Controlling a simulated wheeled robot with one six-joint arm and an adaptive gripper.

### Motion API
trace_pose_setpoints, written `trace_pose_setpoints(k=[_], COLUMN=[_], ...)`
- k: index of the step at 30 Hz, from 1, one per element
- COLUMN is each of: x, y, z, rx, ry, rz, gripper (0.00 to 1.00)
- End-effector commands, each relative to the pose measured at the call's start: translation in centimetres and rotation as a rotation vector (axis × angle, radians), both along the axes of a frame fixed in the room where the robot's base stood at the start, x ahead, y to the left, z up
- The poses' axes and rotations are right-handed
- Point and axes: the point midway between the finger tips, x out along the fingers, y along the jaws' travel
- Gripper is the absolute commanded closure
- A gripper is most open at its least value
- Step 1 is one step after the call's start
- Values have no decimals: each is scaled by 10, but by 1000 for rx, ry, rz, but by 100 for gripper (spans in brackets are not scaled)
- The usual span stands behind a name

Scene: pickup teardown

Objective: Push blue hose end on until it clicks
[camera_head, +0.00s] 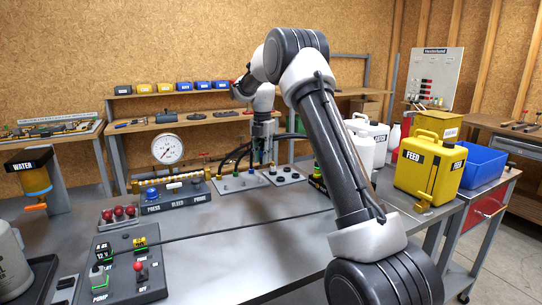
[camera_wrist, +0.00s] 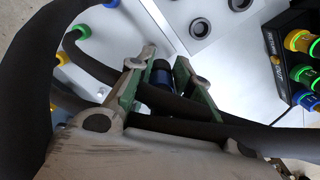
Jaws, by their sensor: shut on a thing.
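My gripper (camera_wrist: 160,75) is shut on the blue hose end (camera_wrist: 161,72), a dark fitting with a blue tint between the green finger pads. Its black hose (camera_wrist: 190,108) runs back under the fingers. In the head view my gripper (camera_head: 263,152) is over the back of the bench, by the grey plates, too small there to show the hose end clearly. A black block (camera_wrist: 281,55) with yellow, green and blue ports stands at the right of the wrist view. I cannot tell whether the held end touches a port; its tip is partly hidden.
Other hoses end in blue (camera_wrist: 110,3), green (camera_wrist: 82,32) and yellow (camera_wrist: 62,58) fittings beside the gripper. A plate with dark round sockets (camera_wrist: 200,27) lies ahead. A gauge (camera_head: 168,149), a button panel (camera_head: 172,198) and a yellow FEED can (camera_head: 430,168) stand around the bench. The bench middle (camera_head: 230,225) is mostly clear.

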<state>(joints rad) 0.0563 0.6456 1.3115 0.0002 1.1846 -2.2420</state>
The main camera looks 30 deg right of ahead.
Motion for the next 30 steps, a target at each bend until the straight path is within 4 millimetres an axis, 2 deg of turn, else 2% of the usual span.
trace_pose_setpoints(k=[4,18,30], x=[7,6,6], y=[1,1,1], z=[-7,-49,-53], rx=[0,0,0], ry=[0,0,0], rz=[-3,-2,-2], gripper=[100,100,100])
